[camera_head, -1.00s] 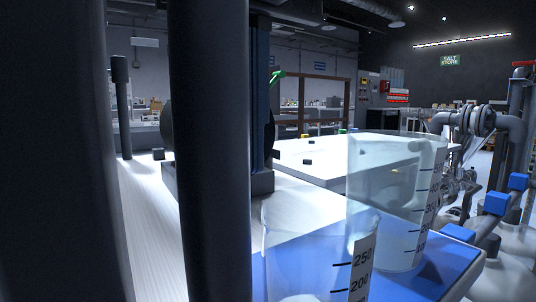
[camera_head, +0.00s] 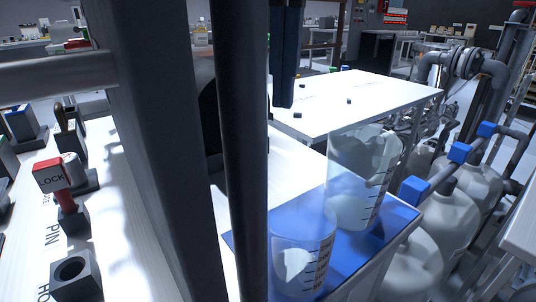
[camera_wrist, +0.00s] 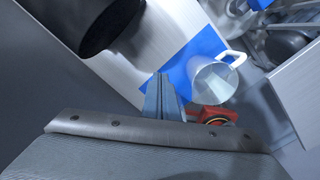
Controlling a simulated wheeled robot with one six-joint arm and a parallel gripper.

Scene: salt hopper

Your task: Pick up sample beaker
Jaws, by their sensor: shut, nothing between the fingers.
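Two clear graduated beakers stand upright on a blue mat (camera_head: 405,222) at the near table's edge in the head view. The smaller beaker (camera_head: 303,250) is in front, with pale material at its bottom. The larger beaker (camera_head: 362,180) is just behind and right, also with pale contents. I cannot tell which is the sample beaker. In the wrist view, one clear vessel with a white handle (camera_wrist: 212,82) shows over the blue mat. My gripper (camera_wrist: 163,78) is shut and empty, left of that vessel in the picture and apart from it.
A white table (camera_head: 375,100) lies behind. A red part (camera_wrist: 215,115) shows near my fingers.

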